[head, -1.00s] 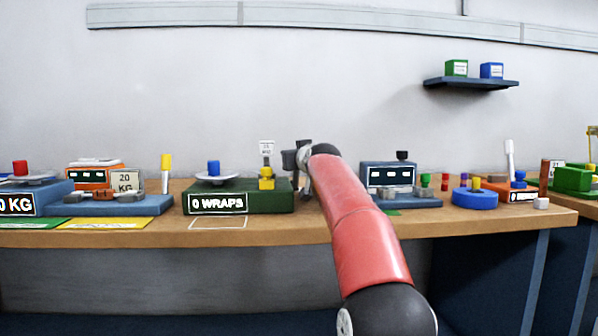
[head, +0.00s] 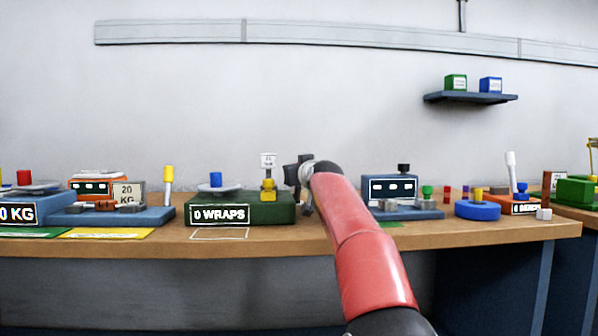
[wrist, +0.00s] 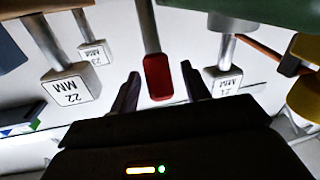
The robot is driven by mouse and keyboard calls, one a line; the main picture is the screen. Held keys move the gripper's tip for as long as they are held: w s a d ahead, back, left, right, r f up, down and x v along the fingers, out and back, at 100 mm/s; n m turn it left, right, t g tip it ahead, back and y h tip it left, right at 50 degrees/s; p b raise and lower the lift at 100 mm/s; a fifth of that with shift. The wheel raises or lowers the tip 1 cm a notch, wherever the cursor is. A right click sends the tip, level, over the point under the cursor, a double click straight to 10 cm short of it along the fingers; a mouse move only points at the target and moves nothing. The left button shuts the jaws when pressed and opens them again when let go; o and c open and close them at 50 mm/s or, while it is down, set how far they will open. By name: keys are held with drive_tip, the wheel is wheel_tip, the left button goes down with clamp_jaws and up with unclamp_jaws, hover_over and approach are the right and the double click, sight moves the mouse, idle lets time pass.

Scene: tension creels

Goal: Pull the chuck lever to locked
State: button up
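A grey lever rod with a red grip (wrist: 158,78), which looks like the chuck lever, shows in the middle of the wrist view. My gripper (wrist: 160,92) is open, with one dark finger on each side of the red grip and a small gap visible on both sides. In the head view my gripper (head: 298,172) is beside the right end of the green "0 WRAPS" unit (head: 270,210). The lever cannot be made out there, and my red arm covers part of the bench.
In the wrist view, labelled blocks on posts flank the lever: a 22 MM block (wrist: 70,87) on the left and another block (wrist: 222,82) close on the right. A blue unit (head: 390,190) stands right of my arm on the wooden bench (head: 280,245).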

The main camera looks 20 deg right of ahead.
drive_tip(key=shift+s, duration=0.1)
drive_tip(key=shift+s+f+b, duration=0.1)
drive_tip(key=shift+s+b, duration=0.25)
drive_tip(key=shift+s, duration=0.05)
drive_tip(key=s+b, duration=0.1)
drive_tip(key=s, duration=0.5)
drive_tip(key=shift+s+a, duration=0.4)
drive_tip(key=shift+a, duration=0.05)
